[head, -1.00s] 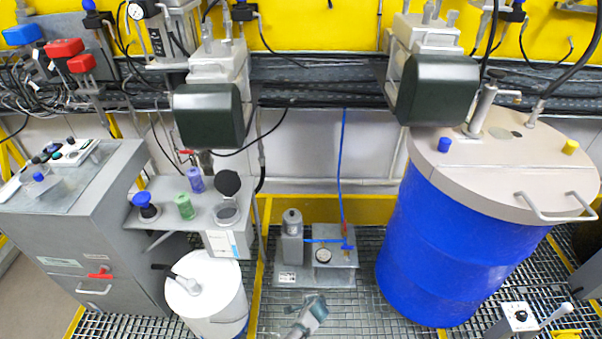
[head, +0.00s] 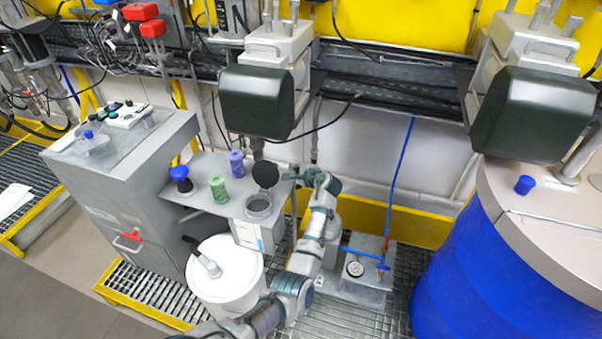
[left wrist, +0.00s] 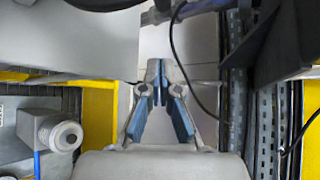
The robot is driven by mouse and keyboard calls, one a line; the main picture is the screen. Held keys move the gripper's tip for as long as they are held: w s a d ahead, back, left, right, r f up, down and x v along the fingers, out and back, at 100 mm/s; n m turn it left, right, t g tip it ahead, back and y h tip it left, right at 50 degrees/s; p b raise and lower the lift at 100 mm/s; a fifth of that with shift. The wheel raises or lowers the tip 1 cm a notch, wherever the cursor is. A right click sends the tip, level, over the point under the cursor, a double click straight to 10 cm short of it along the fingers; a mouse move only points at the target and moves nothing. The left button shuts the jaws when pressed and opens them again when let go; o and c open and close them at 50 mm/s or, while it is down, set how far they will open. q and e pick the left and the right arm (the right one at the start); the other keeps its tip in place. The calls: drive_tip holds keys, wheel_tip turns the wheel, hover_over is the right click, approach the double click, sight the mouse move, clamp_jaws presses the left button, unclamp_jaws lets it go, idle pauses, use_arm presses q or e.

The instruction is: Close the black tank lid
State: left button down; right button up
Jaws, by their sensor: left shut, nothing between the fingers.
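The black tank lid (head: 266,174) is a round disc standing open and tilted up behind the round grey tank opening (head: 258,206), on a grey shelf. My left gripper (head: 290,175) comes in from below and is just right of the lid, its fingertips pointing left towards it. I cannot tell if they touch. In the left wrist view the left gripper's blue-padded fingers (left wrist: 158,76) meet at the tips with nothing between them. A dark edge at the top of that view is too cropped to identify. My right gripper is not in view.
Green (head: 218,187), purple (head: 237,163) and blue (head: 181,180) knobs stand left of the lid. A dark-fronted box (head: 257,102) hangs above it. A white drum (head: 226,283) is below, and a large blue drum (head: 462,262) stands right.

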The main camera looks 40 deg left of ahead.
sight(268, 172)
use_arm(q)
drive_tip(key=x, duration=0.2)
drive_tip(key=shift+a+f, duration=0.1)
drive_tip(key=shift+a, duration=0.25)
drive_tip(key=s+r, duration=0.2)
drive_tip(key=s, duration=0.1)
drive_tip(key=shift+s+a+p, duration=0.15)
drive_tip(key=shift+p, duration=0.25)
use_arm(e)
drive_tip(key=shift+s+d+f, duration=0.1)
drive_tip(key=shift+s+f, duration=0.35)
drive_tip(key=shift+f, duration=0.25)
use_arm(q)
drive_tip(key=shift+a, duration=0.15)
